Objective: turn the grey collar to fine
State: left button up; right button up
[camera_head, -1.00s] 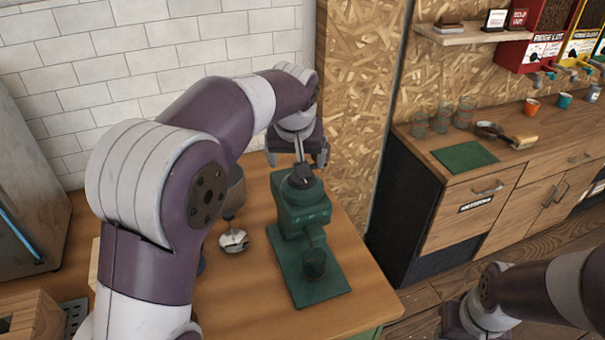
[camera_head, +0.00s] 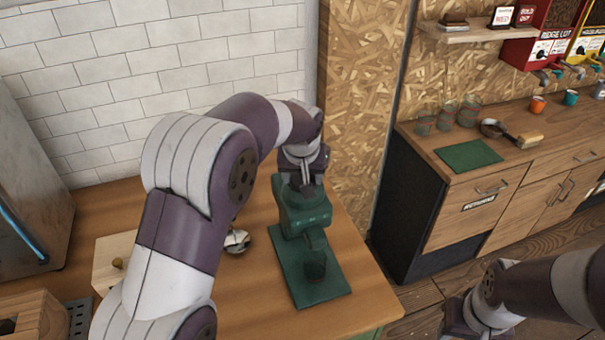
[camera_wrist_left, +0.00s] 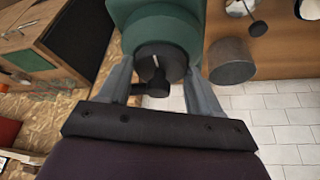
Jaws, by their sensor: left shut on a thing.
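The green grinder (camera_head: 303,215) stands on the wooden table, with a green base plate. Its dark grey collar (camera_wrist_left: 158,62) sits at the top and shows a white line in the left wrist view; a short black lever (camera_wrist_left: 150,90) sticks out beside it. My left gripper (camera_head: 303,185) comes down over the grinder's top, with one finger on each side of the collar, shut on it. The collar is mostly hidden in the head view. My right gripper (camera_head: 457,322) is only partly visible at the lower edge, its fingers not shown clearly.
A silver-white piece (camera_head: 237,241) lies left of the grinder, partly behind my left arm. A grey metal cylinder (camera_wrist_left: 231,60) is near the grinder in the left wrist view. A wooden box (camera_head: 35,318) stands front left. The counter (camera_head: 425,165) at right holds glasses and a green mat.

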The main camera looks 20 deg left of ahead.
pick_arm(q)
jog(key=shift+m, duration=0.4)
jog(key=shift+a+m+h+p, duration=0.1)
jog(key=shift+m+h+p, duration=0.2)
jog(key=shift+m+p, duration=0.2)
jog(key=shift+a+m+h, duration=0.1)
jog(key=shift+m+h, duration=0.2)
jog(key=shift+m, duration=0.5)
jog(key=shift+f+m+h+b, duration=0.15)
jog(key=shift+m+h+b, duration=0.2)
jog(key=shift+m, duration=0.55)
jog(key=m, duration=0.1)
jog(key=m+h+b, duration=0.1)
jog(key=m, duration=0.1)
jog(key=shift+w+a+m+g+b, duration=0.1)
jog(key=shift+a+m+g+b, duration=0.1)
jog(key=shift+m+g+b, duration=0.1)
jog(key=shift+a+m+g+h, duration=0.1)
jog(key=shift+m+g+h, duration=0.45)
jog(key=shift+m, duration=0.95)
